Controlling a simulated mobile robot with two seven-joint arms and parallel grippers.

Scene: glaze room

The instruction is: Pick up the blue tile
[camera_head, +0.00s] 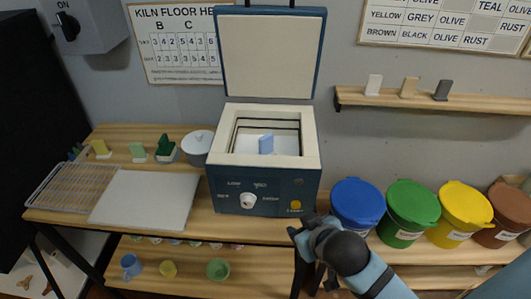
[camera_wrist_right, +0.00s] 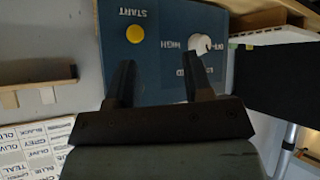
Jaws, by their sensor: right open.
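The blue tile (camera_head: 266,144) stands upright inside the open kiln (camera_head: 264,171), near the middle of its pale chamber, in the head view. The tile does not show in the right wrist view. My right gripper (camera_head: 303,232) is low in front of the kiln's right front corner, below and apart from the tile. In the right wrist view its two dark fingers (camera_wrist_right: 158,80) are spread and empty, with the kiln's front panel (camera_wrist_right: 165,50) beyond them. My left gripper is in neither view.
The kiln lid (camera_head: 270,55) stands raised behind the chamber. A wall shelf (camera_head: 440,103) holds tiles.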

